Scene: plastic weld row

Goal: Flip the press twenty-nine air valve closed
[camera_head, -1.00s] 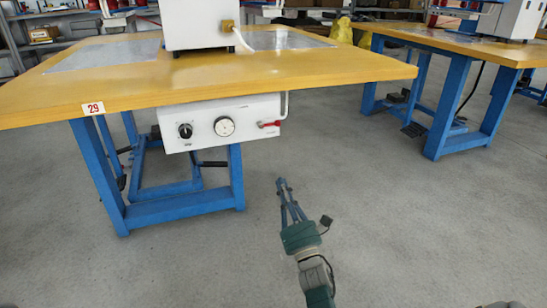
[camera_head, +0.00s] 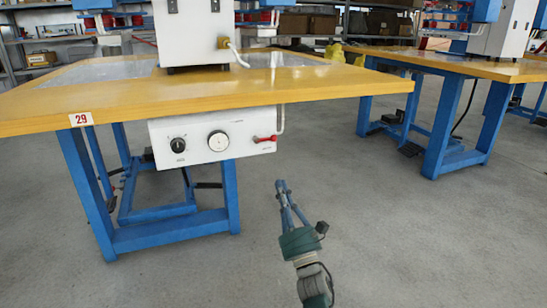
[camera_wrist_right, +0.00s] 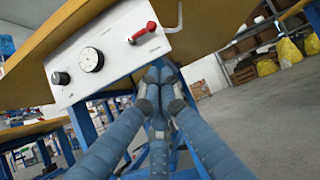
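The air valve is a red lever (camera_head: 265,139) at the right end of the white control panel (camera_head: 190,147) under the table marked 29 (camera_head: 81,119). The red lever also shows in the right wrist view (camera_wrist_right: 143,33), sticking out sideways from the panel. A pipe rises beside it. My right gripper (camera_head: 281,185) is below and slightly right of the lever, apart from it. In the right wrist view its fingertips (camera_wrist_right: 161,78) are together with nothing visible between them, and the lever is above them. My left gripper is not in view.
The panel also carries a black knob (camera_head: 178,145) and a round gauge (camera_head: 218,141). The yellow tabletop (camera_head: 200,100) overhangs the panel, on blue legs (camera_head: 230,195). A second table (camera_head: 450,64) stands at the right. The grey floor between is clear.

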